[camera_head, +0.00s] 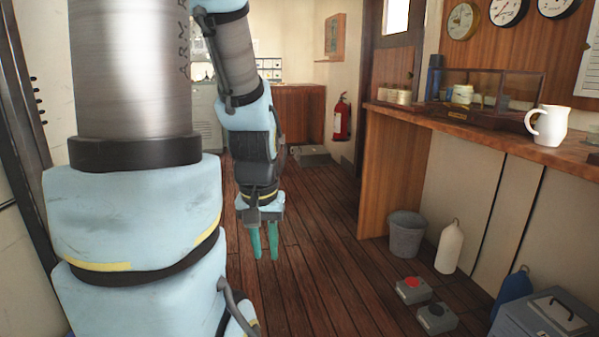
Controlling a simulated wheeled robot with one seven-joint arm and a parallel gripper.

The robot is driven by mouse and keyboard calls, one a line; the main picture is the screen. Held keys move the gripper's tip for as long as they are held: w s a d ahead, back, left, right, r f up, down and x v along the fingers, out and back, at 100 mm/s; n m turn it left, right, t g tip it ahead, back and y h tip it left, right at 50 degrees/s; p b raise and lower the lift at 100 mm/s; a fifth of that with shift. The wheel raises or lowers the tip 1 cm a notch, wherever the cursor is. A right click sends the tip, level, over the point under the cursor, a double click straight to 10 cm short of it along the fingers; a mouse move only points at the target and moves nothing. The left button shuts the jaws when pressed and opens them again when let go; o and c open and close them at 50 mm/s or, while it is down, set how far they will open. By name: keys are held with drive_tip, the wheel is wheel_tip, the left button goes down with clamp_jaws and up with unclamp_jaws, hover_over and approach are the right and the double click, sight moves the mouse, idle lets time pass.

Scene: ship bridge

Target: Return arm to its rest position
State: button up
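My gripper (265,241) hangs at the end of my arm (252,125), left of the picture's middle, pointing down over the wooden floor. Its two green fingers are slightly apart, with a narrow gap between them. I see nothing held between them. My arm's near links fill the left part of the view and hide what is behind them.
A wooden counter (470,128) on the right bears a white mug (548,126) and a glass-sided case (487,92). Below are a grey bucket (407,235), a white bottle (450,247) and two small boxes (413,290) (437,318). The middle floor (315,235) is clear.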

wheel_tip(320, 180, up, 21)
drive_tip(key=p, duration=1.9)
